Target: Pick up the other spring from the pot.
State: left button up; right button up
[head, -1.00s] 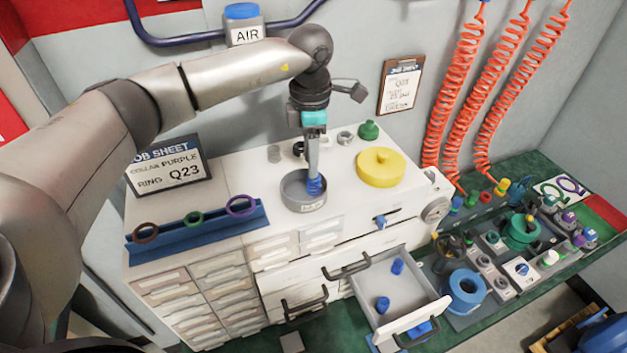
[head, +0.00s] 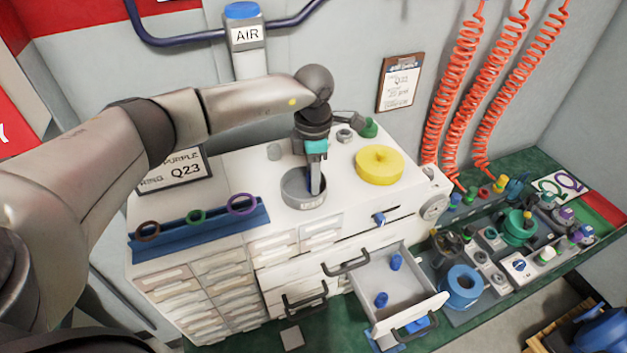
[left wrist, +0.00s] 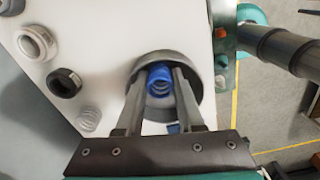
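The pot (head: 304,203) is a round grey dish on top of the white cabinet, and it also shows in the left wrist view (left wrist: 196,104). A blue spring (left wrist: 159,80) is inside it. My left gripper (left wrist: 160,72) points down into the pot with one finger on each side of the spring. The fingers look apart, and I cannot tell whether they touch it. In the head view the left gripper (head: 315,188) hides part of the spring (head: 309,184). I cannot make out a second spring in the pot. My right gripper is not in view.
A yellow lid (head: 379,167) lies right of the pot. Rings on a blue rack (head: 215,222) lie at the left. An open drawer (head: 362,285) holds two blue pieces (head: 396,262). A dark ring (left wrist: 64,83) and pale rings stand near the pot.

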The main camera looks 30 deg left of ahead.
pick_arm(q)
grip_shut()
jog(key=shift+r, duration=0.15)
